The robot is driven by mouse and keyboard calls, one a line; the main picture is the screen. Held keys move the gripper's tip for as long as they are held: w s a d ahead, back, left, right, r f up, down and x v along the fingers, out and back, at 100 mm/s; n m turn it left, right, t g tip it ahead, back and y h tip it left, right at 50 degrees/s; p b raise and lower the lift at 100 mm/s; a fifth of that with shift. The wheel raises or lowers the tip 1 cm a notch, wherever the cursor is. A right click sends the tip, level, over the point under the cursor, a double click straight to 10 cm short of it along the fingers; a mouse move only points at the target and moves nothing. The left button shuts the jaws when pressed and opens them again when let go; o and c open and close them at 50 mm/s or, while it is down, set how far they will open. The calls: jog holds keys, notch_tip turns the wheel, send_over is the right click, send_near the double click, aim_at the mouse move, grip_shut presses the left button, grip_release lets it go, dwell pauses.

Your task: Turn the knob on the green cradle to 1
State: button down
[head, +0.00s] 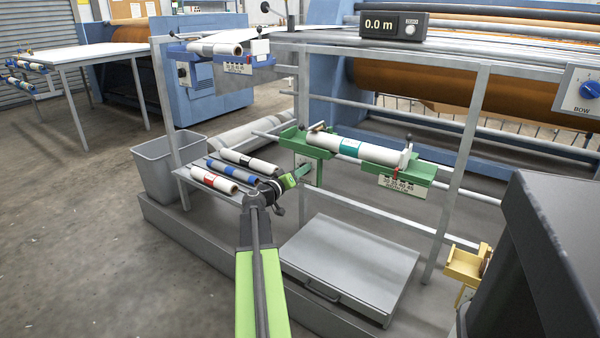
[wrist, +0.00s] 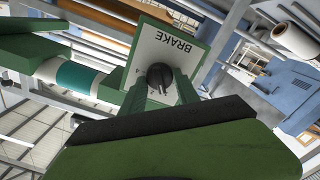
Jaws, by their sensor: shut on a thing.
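The green cradle (head: 420,172) hangs on the press frame and bears a white roll (head: 375,152) with a teal band. Its left end carries a white plate marked BRAKE (wrist: 178,52), whose lettering is upside down in the wrist view. A dark round knob (wrist: 160,75) sits on that plate. My gripper (wrist: 163,88) is shut on the knob, with one green finger on each side. In the head view my gripper (head: 298,174) reaches the cradle's left end and hides the knob.
A grey shelf (head: 222,198) with several banded rolls lies left of my gripper. A blue cradle (head: 245,60) with a white roll is above left. A grey lidded box (head: 350,265) stands below. A yellow bracket (head: 463,265) is at lower right. Frame rails run behind the cradle.

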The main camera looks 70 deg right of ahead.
jog(key=shift+n, duration=0.4)
jog(key=c, duration=0.9)
grip_release()
jog(key=v, duration=1.7)
jog(key=shift+w+a, duration=0.1)
jog(key=shift+a, duration=0.2)
